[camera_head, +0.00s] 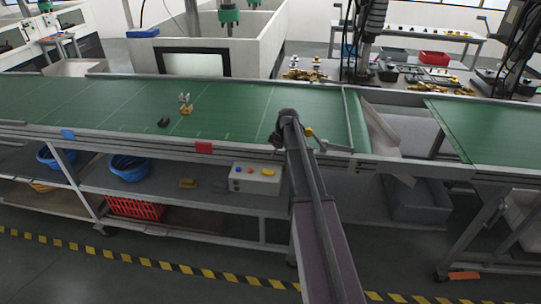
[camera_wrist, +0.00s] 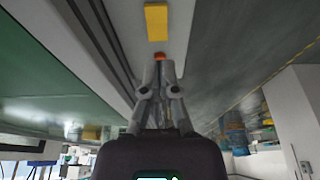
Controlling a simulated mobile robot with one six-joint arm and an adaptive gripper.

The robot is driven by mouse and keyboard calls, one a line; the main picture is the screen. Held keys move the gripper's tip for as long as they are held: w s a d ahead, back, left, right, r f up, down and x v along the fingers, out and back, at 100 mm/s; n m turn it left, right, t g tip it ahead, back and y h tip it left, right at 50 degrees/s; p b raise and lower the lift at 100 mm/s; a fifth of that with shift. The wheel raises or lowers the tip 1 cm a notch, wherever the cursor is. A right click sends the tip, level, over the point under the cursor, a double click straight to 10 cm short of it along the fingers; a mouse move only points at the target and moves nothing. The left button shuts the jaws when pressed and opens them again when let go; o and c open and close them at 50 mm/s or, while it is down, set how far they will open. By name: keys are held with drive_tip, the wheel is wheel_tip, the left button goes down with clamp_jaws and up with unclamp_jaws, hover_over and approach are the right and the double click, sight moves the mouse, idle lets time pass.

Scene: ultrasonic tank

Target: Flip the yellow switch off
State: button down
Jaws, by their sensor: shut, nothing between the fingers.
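The yellow switch (camera_head: 268,171) sits on the top right of a pale control box (camera_head: 240,184) on the shelf under the conveyor edge. A red button (camera_head: 250,170) and a blue button (camera_head: 238,169) are to its left. In the wrist view a yellow rectangular piece (camera_wrist: 156,22), apparently the switch, lies just beyond my gripper's fingertips. My gripper (camera_wrist: 160,60) is shut and empty, with a small orange-red spot (camera_wrist: 160,55) at its tips. A gap shows between the tips and the yellow piece. Whether the switch is tilted on or off cannot be told.
The green conveyor (camera_head: 100,100) runs above the shelf, with small parts (camera_head: 185,104) on it. Blue bowls (camera_head: 130,167) and a red crate (camera_head: 135,207) stand to the left. My arm crosses the front, right of the control box.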

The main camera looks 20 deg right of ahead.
drive_tip(key=d+p+v, duration=0.1)
drive_tip(key=p+v, duration=0.4)
drive_tip(key=v, duration=0.1)
drive_tip(key=shift+s, duration=0.4)
drive_tip(key=shift+d+f, duration=0.1)
drive_tip(key=shift+d, duration=0.1)
drive_tip(key=s+a+m+g+h, duration=0.1)
drive_tip(key=s+a+m, duration=1)
drive_tip(key=s+a, duration=1.2)
drive_tip(key=shift+s+a+f+m+g+h, duration=0.15)
drive_tip(key=shift+s+f+m+g+h, duration=0.2)
drive_tip(key=shift+s+h, duration=0.5)
drive_tip(key=shift+w, duration=0.1)
